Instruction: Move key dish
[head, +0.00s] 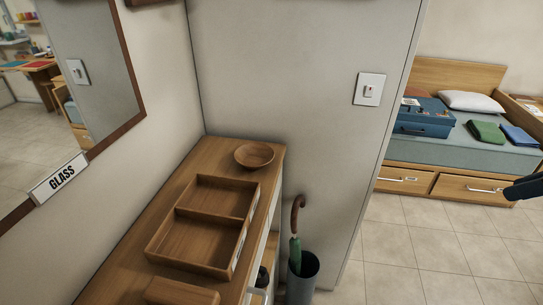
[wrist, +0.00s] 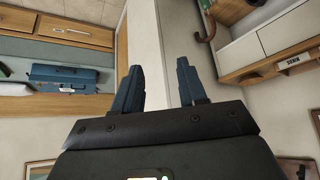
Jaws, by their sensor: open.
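The key dish (head: 255,155) is a small round brown wooden bowl. It sits at the far end of the wooden console top (head: 125,262) in the head view, close to the wall, and looks empty. In the wrist view my gripper (wrist: 158,85) is open, with two dark blue fingers apart and nothing between them. It is well away from the dish. In the head view a dark part of my arm shows at the right edge. The dish cannot be made out in the wrist view.
A two-part wooden tray (head: 205,224) lies just in front of the dish, with a wooden block (head: 181,292) nearer. An umbrella (head: 296,235) stands in a grey bin (head: 303,273) beside the console. A mirror (head: 70,85) hangs left. The tiled floor (head: 420,245) is clear.

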